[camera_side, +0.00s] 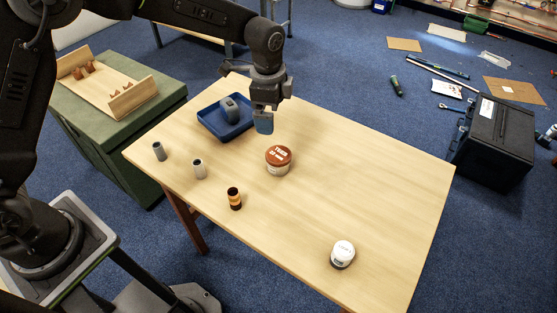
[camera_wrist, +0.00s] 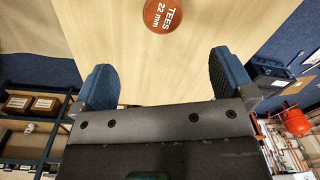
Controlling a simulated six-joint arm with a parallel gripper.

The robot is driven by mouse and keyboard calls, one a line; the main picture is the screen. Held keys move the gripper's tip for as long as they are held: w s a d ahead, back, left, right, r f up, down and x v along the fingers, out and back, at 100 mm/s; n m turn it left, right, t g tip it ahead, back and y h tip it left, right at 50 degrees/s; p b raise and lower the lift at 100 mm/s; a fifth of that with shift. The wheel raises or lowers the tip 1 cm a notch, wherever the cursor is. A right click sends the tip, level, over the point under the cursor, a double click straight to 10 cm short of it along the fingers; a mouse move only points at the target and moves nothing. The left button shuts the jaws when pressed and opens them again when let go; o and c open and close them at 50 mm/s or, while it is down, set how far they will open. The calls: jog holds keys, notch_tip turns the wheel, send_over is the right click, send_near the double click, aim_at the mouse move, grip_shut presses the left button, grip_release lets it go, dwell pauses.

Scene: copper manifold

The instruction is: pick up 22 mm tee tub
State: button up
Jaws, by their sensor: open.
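The 22 mm tee tub (camera_side: 279,160) is a short round tub with a copper-brown lid and a pale body, upright on the wooden table. In the wrist view its lid (camera_wrist: 163,14) reads "TEES 22 mm" and is partly cut off at the top edge. My gripper (camera_side: 264,123) is above the table, just behind and left of the tub in the side view. Its two blue fingers stand wide apart in the wrist view (camera_wrist: 162,85), with only bare table between them. The tub lies beyond the fingertips and is not touched.
A blue tray (camera_side: 206,122) holding a grey object (camera_side: 230,108) is close left of my gripper. Two grey cylinders (camera_side: 159,151) (camera_side: 199,169), a dark orange-banded cylinder (camera_side: 235,199) and a white-topped tub (camera_side: 343,254) stand on the table (camera_side: 400,190). The table's right side is clear.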

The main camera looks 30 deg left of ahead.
jog(key=m, duration=0.1)
send_near(279, 154)
notch_tip(279, 154, down, 6)
jog(key=shift+r, duration=0.15)
jog(key=shift+w+f, duration=0.1)
jog(key=shift+f, duration=3.05)
jog(key=shift+r, duration=0.1)
jog(key=c, duration=1.2)
jog(key=shift+c, duration=0.2)
jog(key=shift+r, duration=0.1)
